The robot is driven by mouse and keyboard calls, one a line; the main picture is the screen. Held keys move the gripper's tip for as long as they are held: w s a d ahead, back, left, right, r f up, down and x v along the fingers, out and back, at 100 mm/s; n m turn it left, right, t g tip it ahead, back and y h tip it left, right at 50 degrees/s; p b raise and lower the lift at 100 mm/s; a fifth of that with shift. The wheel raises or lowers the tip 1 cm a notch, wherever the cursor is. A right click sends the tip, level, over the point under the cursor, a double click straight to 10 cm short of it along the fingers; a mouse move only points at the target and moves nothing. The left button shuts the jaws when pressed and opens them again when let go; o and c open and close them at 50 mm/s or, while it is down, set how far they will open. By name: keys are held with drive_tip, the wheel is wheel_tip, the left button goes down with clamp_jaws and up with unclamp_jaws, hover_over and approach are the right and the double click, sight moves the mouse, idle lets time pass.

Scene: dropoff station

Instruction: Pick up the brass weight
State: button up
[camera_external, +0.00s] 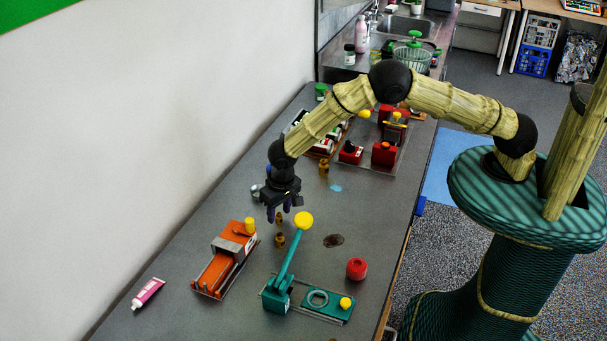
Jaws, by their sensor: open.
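A small brass weight (280,240) stands on the grey counter, just below my gripper in the picture. A brass-coloured piece (279,219) shows right above it, close to the fingertips; I cannot tell whether it is part of the same weight or a separate one. Another brass-coloured piece (323,167) stands further back, right of my gripper. My gripper (279,213) points down with its dark fingers apart and open. I cannot tell whether the fingers are around the upper brass piece or only near it.
A green lever device with a yellow ball (303,220) stands close to the right of the weight. An orange device (225,260) is at left. A red round object (356,269), a pink tube (148,293) and red boxes (384,153) are around. The wall borders the counter.

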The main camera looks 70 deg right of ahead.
drive_tip(key=shift+w+f, duration=0.1)
drive_tip(key=shift+f, duration=0.65)
clamp_jaws()
